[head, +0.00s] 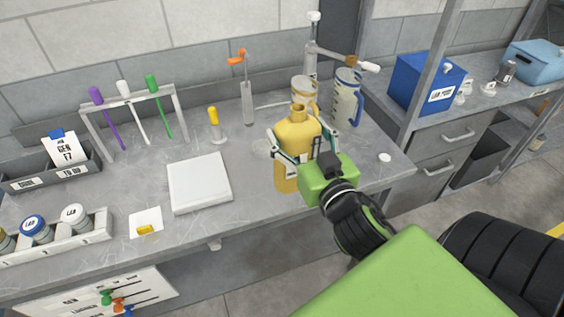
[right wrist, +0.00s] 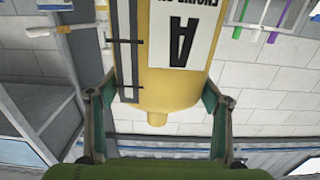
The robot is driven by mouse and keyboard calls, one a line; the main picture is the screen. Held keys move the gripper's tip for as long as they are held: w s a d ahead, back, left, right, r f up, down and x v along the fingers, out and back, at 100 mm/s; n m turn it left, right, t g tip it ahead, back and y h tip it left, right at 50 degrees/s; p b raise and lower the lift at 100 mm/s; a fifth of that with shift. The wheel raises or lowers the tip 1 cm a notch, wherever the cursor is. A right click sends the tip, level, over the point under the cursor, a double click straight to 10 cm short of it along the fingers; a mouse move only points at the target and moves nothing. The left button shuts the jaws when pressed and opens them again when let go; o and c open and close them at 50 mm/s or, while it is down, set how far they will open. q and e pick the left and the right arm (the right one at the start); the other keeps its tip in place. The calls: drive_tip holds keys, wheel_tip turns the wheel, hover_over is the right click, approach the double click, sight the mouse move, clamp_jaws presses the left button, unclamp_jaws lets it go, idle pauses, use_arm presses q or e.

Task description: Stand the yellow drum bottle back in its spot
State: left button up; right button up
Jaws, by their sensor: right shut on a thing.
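The yellow drum bottle (head: 297,133) is upright near the front edge of the grey bench, towards its right end. My right gripper (head: 301,147) is shut on it, with one finger on each side of its body. In the right wrist view the bottle (right wrist: 172,85) fills the space between the fingers (right wrist: 157,108) and shows a white label with a black "A". I cannot tell whether its base touches the bench. No marked spot for it is clearly visible. My left gripper is out of view.
On the bench (head: 245,205) are a white pad (head: 200,183), a card (head: 146,222) with a yellow piece, and a rack (head: 130,97) of coloured tools. A clear jug (head: 346,97) and container (head: 303,92) stand behind the bottle. A blue box (head: 427,84) is further right.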

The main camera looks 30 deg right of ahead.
use_arm(q)
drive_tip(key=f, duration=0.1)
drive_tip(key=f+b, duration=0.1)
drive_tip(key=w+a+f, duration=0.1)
drive_tip(key=shift+b, duration=0.4)
use_arm(e)
drive_tip(key=w+f, duration=0.5)
drive_tip(key=f, duration=0.4)
drive_tip(key=shift+w, duration=0.35)
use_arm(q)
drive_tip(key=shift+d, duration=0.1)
use_arm(e)
drive_tip(key=shift+f, duration=0.1)
drive_tip(key=shift+f, duration=0.15)
drive_tip(key=o, duration=2.1)
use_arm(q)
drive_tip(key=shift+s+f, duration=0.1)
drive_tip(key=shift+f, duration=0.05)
